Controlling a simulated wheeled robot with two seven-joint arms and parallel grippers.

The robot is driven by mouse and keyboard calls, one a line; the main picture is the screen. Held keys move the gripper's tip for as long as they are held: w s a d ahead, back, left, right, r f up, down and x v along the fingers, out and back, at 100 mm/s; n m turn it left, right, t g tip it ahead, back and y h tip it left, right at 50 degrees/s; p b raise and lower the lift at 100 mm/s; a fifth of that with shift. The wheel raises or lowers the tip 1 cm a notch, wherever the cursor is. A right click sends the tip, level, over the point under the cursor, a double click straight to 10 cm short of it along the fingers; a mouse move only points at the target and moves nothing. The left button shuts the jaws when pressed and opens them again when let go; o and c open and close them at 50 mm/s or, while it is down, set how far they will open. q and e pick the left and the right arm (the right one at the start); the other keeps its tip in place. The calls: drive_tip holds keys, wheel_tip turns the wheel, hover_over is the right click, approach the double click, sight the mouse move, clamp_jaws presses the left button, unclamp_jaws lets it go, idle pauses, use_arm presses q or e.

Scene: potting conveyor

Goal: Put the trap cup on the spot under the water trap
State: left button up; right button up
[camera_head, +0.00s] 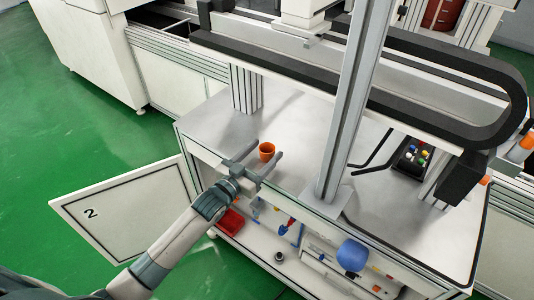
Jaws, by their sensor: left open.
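An orange cup-shaped pot (266,149) stands upright on the grey worktop. My left gripper (265,156) is open, its two fingers pointing at the pot from the front, one on each side or just short of it. I cannot tell whether they touch it. A small dark round cup (279,257) stands on the floor of the open cabinet under the worktop. I cannot tell which of the two is the trap cup. A red and blue fitting (287,225) shows inside the cabinet, possibly the water trap. No marked spot can be made out. My right gripper is out of view.
The cabinet door (122,216) marked 2 hangs open at the left. A red bin (231,221) and a blue round tank (352,255) are in the cabinet. A metal post (345,120) rises from the worktop (205,125) right of the pot.

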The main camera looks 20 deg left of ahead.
sight(263, 160)
use_arm(q)
drive_tip(key=c, duration=1.2)
drive_tip(key=shift+r, duration=0.15)
